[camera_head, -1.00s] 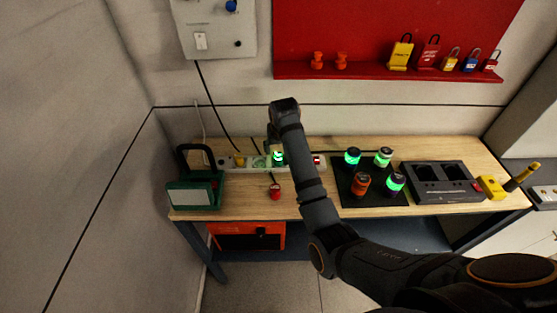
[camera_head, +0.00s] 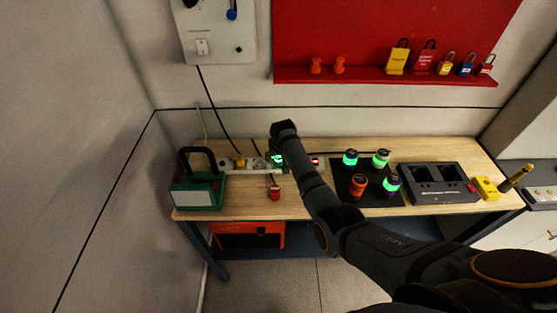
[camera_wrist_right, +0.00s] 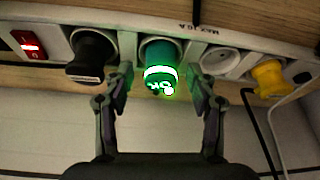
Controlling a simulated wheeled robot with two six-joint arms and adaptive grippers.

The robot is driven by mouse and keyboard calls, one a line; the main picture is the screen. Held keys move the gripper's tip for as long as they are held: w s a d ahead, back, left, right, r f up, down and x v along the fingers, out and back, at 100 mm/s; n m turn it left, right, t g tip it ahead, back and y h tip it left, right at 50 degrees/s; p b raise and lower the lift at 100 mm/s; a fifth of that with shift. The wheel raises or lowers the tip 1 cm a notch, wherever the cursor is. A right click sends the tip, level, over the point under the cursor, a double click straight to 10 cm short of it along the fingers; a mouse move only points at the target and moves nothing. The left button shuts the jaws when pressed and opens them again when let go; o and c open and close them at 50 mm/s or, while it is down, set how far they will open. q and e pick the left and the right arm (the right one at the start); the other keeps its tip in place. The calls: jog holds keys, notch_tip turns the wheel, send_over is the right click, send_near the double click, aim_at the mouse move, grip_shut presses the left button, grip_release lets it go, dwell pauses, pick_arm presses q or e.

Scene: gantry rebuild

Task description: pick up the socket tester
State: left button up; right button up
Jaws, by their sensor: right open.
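A socket tester (camera_wrist_right: 162,70), a green plug-like device with a glowing green ring, sits in a socket of the white power strip (camera_wrist_right: 219,61). In the head view the tester (camera_head: 277,160) shows as a green glow, partly hidden by my right arm. My right gripper (camera_wrist_right: 160,84) is open, with one finger on each side of the tester. I cannot tell whether the fingers touch it. In the head view the fingers are mostly hidden at the arm's end. My left gripper is not in view.
A black plug (camera_wrist_right: 92,55) and a yellow plug (camera_wrist_right: 269,77) flank the tester, with an empty socket between it and the yellow one. A black mat (camera_head: 372,197) holds several similar devices. A green case (camera_head: 197,194) and a red item (camera_head: 275,193) stand on the bench.

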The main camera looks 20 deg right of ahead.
jog(key=shift+w+f, duration=0.2)
jog(key=shift+f, duration=0.2)
jog(key=shift+s, duration=0.1)
jog(key=shift+c, duration=0.4)
jog(key=shift+r, duration=0.1)
jog(key=shift+c, duration=1.1)
grip_shut()
